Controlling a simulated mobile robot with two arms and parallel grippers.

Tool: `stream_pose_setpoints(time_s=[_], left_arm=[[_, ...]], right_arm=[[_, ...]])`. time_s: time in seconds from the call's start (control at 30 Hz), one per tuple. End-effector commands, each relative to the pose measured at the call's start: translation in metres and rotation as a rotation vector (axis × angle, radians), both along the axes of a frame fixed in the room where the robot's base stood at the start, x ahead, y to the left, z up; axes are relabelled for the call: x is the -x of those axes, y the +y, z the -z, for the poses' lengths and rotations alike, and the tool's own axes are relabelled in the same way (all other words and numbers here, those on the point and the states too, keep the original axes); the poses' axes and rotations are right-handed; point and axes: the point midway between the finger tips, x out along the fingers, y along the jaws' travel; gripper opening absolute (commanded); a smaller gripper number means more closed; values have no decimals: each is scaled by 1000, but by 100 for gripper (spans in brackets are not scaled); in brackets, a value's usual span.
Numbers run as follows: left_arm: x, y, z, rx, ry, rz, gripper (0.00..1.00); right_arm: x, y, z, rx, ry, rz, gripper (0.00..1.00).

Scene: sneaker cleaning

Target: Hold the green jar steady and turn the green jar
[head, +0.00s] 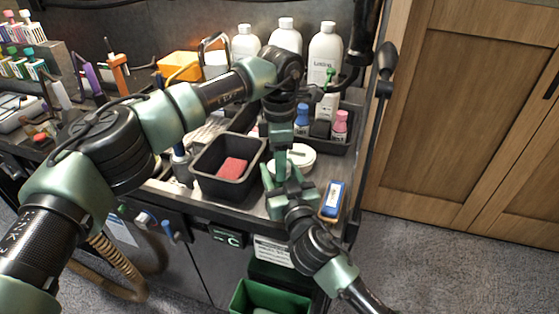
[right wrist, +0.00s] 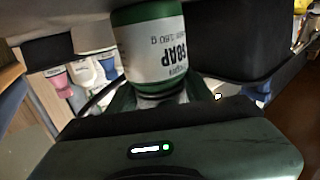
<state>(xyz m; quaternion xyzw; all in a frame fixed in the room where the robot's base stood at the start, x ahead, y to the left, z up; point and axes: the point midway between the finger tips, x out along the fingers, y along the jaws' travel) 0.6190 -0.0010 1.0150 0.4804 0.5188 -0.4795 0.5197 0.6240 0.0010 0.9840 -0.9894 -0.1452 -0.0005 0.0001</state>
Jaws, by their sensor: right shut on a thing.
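The green jar (right wrist: 150,45), with a white label reading SOAP, stands close in front of my right gripper in the right wrist view. My right gripper (right wrist: 160,98) is shut on the jar; its fingers are mostly hidden behind the hand. In the head view my right gripper (head: 287,178) comes up from the lower right at the bench's front. My left gripper (head: 281,146) points down from above at the same spot. The two grippers hide most of the jar there, and I cannot tell whether the left fingers are open or shut.
A black bin (head: 205,178) with a red sponge (head: 233,168) stands left of the grippers. A round white lid (head: 301,154) is close behind them. White bottles (head: 325,50) and small colored bottles (head: 340,122) stand behind.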

Motion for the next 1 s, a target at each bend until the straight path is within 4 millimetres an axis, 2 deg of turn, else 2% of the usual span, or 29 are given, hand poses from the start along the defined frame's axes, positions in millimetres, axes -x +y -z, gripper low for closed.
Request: stream_pose_setpoints(time_s=[0.17,0.4,0.5,0.83,0.87,0.9,1.0], left_arm=[[0,0,0,0,1,-53,0],[0,0,0,0,1,-451,0],[0,0,0,0,2,-557,0],[1,0,0,0,2,-594,0],[1,0,0,0,2,-594,57],[1,0,0,0,2,-594,68],[1,0,0,1,2,-593,70]], right_arm=[[0,0,4,1,7,0,0],[0,0,4,1,7,0,0],[0,0,4,1,7,1,0],[0,0,4,1,8,1,0],[0,0,4,1,8,1,0],[0,0,4,1,8,1,0],[0,0,4,1,8,1,0]])
